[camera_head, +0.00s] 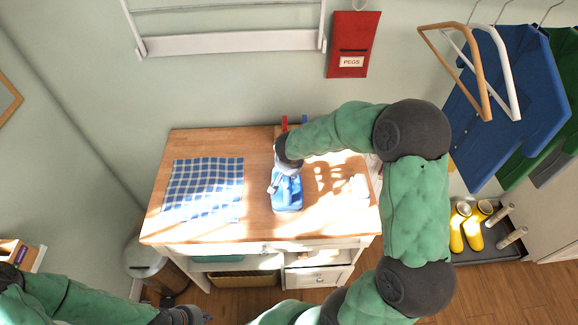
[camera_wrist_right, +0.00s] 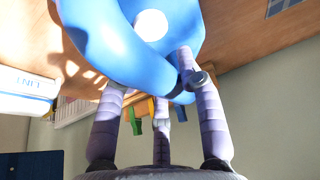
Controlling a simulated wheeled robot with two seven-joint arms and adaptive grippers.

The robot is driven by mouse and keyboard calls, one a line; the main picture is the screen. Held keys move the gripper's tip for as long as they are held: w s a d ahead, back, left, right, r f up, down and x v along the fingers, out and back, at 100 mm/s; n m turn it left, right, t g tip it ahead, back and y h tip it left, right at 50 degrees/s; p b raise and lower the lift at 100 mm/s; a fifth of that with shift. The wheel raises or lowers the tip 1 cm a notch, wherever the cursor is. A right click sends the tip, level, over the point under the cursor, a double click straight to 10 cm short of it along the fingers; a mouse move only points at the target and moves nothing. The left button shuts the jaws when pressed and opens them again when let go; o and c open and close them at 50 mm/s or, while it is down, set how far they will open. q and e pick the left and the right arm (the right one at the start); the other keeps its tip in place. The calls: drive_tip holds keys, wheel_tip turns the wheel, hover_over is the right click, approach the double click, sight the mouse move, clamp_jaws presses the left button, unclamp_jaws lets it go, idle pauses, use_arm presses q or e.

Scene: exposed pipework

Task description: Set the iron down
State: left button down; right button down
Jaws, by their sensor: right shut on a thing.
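The blue iron (camera_head: 288,194) is at the middle of the wooden-topped table (camera_head: 260,228), to the right of the blue checked cloth (camera_head: 203,190). My right gripper (camera_head: 282,178) comes over it from behind and is shut on it. In the right wrist view the blue body of the iron (camera_wrist_right: 140,45) fills the top, with the fingers of the right gripper (camera_wrist_right: 160,100) around its handle. I cannot tell whether the iron touches the tabletop. My left gripper (camera_head: 190,316) is low at the bottom edge, away from the table, and its fingers are too small and cut off to read.
A white box with lettering (camera_wrist_right: 28,88) is close on the left in the wrist view. Coloured pegs (camera_wrist_right: 134,118) show behind the fingers. A red peg bag (camera_head: 352,45) hangs on the wall. A bin (camera_head: 150,258) stands left of the table. Yellow boots (camera_head: 466,225) are at the right.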

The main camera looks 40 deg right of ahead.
drive_tip(key=shift+w+f, duration=0.1)
idle(0.4)
drive_tip(key=c, duration=0.8)
unclamp_jaws()
